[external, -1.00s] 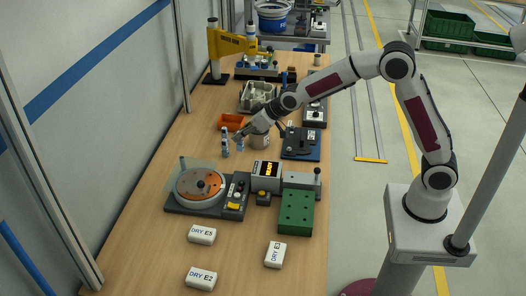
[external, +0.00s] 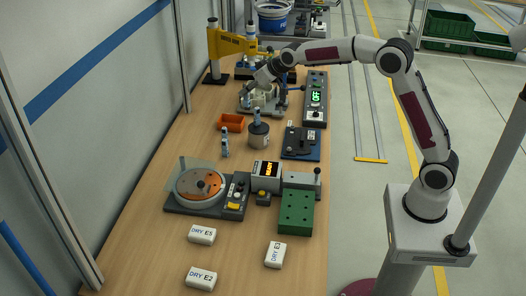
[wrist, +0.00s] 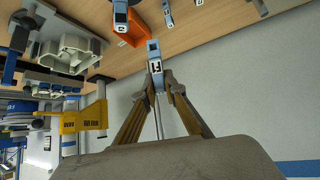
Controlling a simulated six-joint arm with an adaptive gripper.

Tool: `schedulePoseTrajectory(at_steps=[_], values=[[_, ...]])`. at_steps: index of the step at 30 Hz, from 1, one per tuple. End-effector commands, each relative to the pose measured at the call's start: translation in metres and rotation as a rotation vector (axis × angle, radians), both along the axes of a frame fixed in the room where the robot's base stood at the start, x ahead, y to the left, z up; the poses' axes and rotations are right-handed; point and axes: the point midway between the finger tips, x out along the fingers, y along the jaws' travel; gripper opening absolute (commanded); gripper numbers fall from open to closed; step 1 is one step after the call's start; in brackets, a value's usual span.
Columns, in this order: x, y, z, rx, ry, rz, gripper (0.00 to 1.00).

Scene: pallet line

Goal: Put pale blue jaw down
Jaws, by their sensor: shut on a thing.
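My gripper (wrist: 158,88) is shut on a pale blue jaw (wrist: 154,50) with a white label, seen in the wrist view. In the external view my gripper (external: 253,86) is by the grey fixture (external: 247,107) at the far part of the bench; the held jaw is too small to make out there. A second pale blue jaw (external: 225,143) stands upright on the wood left of the grey pot (external: 259,137). A third blue piece (external: 256,116) shows at the pot's top. Two pale blue pieces also show at the top of the wrist view (wrist: 120,14).
An orange bin (external: 232,122) sits between the fixture and the standing jaw. A yellow crane-like stand (external: 230,42) is at the back left. A box with a green display (external: 315,98) and a dark blue-based device (external: 301,143) are right. Bare wood lies along the left side.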

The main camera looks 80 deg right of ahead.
Motion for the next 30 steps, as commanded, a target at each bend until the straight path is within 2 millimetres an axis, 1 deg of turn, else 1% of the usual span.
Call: schedulePoseTrajectory(at_steps=[4,18,23,30], values=[[-0.003,0.002,-0.001,0.001,0.0,-0.002,0.0],[-0.004,0.003,-0.004,0.001,0.0,-0.002,0.0],[-0.004,0.003,-0.018,0.001,0.002,-0.002,0.0],[-0.004,0.003,-0.05,0.002,0.002,-0.003,0.0]])
